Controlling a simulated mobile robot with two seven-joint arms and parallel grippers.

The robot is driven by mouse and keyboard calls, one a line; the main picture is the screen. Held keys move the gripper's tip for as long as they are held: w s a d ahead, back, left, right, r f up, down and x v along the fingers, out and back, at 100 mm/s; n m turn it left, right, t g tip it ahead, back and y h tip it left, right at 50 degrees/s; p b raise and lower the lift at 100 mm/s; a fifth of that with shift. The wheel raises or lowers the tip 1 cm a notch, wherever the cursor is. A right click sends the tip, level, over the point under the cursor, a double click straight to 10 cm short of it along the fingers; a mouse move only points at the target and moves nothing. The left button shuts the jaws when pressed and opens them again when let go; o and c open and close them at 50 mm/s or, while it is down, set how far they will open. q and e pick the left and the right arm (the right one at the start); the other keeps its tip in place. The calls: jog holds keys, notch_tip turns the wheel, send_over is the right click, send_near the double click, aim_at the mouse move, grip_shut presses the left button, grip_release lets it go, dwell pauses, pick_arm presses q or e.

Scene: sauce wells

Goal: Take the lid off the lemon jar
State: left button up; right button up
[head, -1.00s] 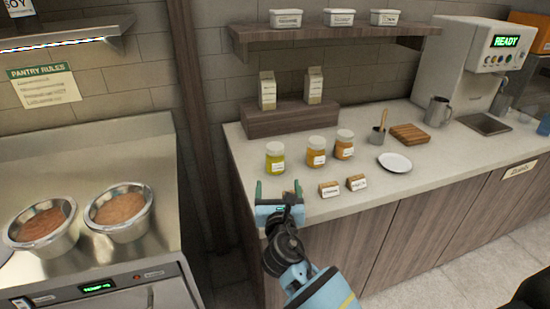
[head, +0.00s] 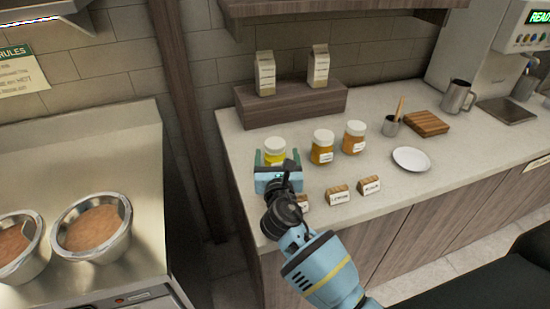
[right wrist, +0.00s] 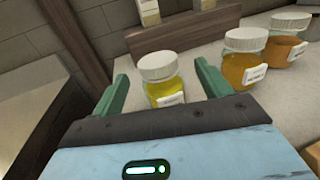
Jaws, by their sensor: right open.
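A jar with yellow contents and a white lid (head: 275,144) stands on the counter, the leftmost of three jars. It also shows in the right wrist view (right wrist: 161,88), upright with its lid (right wrist: 157,65) on. Its label is too small to read surely; the yellow colour suggests lemon. My right gripper (head: 273,161) is open and empty, just in front of this jar and hiding its lower part. In the right wrist view the jar appears between the two green fingers (right wrist: 161,78), apart from them. My left gripper is not in view.
An amber jar (head: 322,153) and an orange jar (head: 354,141) stand to the right. Small wooden signs, one reading LEMON (head: 339,197), stand near the counter's front edge. A wooden riser (head: 290,106) with two cartons is behind. A white plate (head: 411,160) lies to the right.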

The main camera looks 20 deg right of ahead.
aim_at(275, 140)
jog(key=shift+x, duration=0.95)
jog(key=x, duration=0.4)
jog(key=shift+w+a+f+b, duration=0.1)
jog(key=shift+w+f+b, duration=0.2)
jog(key=shift+w+b, duration=0.1)
jog(key=shift+w+r, duration=0.1)
jog(key=shift+w, duration=0.1)
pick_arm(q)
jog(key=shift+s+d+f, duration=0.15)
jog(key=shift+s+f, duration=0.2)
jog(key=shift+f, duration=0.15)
pick_arm(e)
jog(key=c, duration=1.3)
jog(key=shift+r, duration=0.1)
notch_tip(275, 140, up, 8)
jog(key=shift+r+p, duration=0.2)
jog(key=shift+p, duration=1.05)
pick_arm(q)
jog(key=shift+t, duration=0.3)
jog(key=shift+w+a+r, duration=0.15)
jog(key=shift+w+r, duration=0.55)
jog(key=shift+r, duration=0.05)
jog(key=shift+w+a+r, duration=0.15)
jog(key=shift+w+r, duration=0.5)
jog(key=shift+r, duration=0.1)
pick_arm(e)
jog(key=shift+r, duration=0.8)
